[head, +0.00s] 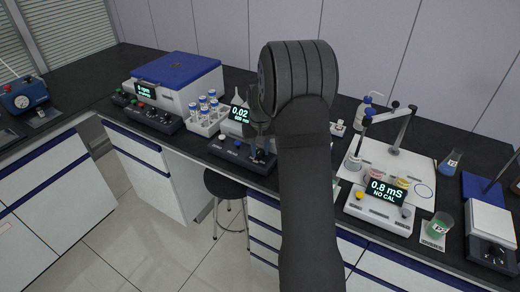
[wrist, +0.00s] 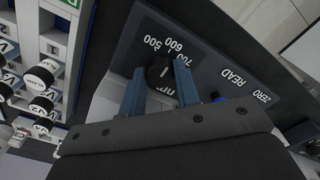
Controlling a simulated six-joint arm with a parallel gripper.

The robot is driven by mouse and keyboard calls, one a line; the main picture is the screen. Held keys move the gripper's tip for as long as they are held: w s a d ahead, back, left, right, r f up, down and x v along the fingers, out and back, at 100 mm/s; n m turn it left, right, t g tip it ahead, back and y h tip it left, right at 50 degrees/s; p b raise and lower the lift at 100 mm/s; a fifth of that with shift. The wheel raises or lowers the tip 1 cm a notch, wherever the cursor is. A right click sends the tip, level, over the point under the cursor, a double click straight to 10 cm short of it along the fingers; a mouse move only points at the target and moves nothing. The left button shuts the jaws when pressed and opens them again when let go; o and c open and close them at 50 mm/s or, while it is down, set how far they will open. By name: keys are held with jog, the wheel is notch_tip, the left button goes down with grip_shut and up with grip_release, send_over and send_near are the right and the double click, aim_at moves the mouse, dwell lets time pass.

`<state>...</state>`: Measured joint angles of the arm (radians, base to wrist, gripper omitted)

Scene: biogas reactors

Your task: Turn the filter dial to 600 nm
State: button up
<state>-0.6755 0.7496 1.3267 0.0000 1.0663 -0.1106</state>
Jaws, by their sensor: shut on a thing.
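The filter dial (wrist: 158,76) is a black knob on a dark panel (wrist: 205,50) in the wrist view. The labels 500, 600 and 700 are printed around its upper side. A small light mark shows on the knob, but I cannot tell exactly which label it points at. My gripper (wrist: 160,86) has its two blue fingers on either side of the knob, shut on it. In the head view my gripper is over the control panel (head: 228,153) of the meter, and my arm covers part of it. The meter's display (head: 240,114) reads 0.02, with a smaller nm line hard to read.
READ and ZERO labels, with a blue button (wrist: 218,97), lie right of the dial in the wrist view. A rack of blue-capped vials (head: 208,112) stands left of the meter. A conductivity meter (head: 380,205) reading 0.8 mS stands to the right.

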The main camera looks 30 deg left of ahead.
aim_at(260, 151)
jog(key=shift+r, duration=0.1)
jog(key=o, duration=1)
notch_tip(260, 151, up, 17)
jog(key=shift+r, duration=0.15)
dwell(0.4)
notch_tip(260, 151, down, 18)
jog(key=shift+r, duration=0.25)
jog(key=shift+r, duration=0.1)
dwell(0.4)
